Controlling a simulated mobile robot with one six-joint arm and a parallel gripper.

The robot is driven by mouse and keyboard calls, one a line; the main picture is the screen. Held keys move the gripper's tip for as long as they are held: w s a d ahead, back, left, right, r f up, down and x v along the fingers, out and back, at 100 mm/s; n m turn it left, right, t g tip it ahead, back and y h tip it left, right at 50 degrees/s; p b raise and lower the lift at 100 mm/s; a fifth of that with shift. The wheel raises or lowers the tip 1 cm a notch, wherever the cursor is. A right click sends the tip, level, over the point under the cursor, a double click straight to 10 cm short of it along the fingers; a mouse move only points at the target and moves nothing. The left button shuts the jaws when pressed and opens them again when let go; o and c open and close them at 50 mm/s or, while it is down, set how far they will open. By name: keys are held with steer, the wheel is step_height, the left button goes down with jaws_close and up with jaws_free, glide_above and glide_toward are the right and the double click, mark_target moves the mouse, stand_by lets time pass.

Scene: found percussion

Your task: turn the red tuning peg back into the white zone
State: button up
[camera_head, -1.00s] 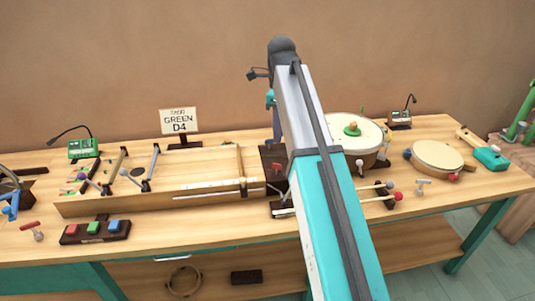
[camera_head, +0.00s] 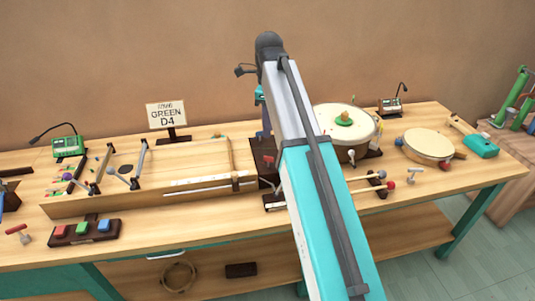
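A small red piece (camera_head: 269,160), perhaps the red tuning peg, shows on a dark block (camera_head: 263,147) at the right end of the wooden stringed box (camera_head: 150,202). It is just left of my arm. I cannot make out a white zone or which way the peg points. My raised arm crosses the middle of the view, and its far part drops behind the arm's silver link beside the dark block. My gripper is hidden there, so its fingers and any contact do not show.
A sign (camera_head: 167,115) reading GREEN D4 stands behind the box. A block with red, green and blue buttons (camera_head: 85,231) and a red-handled T-shaped tool (camera_head: 18,231) are front left. A large drum (camera_head: 335,118) and a smaller drum (camera_head: 428,145) are right of my arm.

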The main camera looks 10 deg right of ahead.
mark_target(268, 157)
step_height(268, 157, down, 12)
steer(key=shift+r+p, duration=0.2)
steer(key=shift+p, duration=0.2)
stand_by(0.4)
jaws_close()
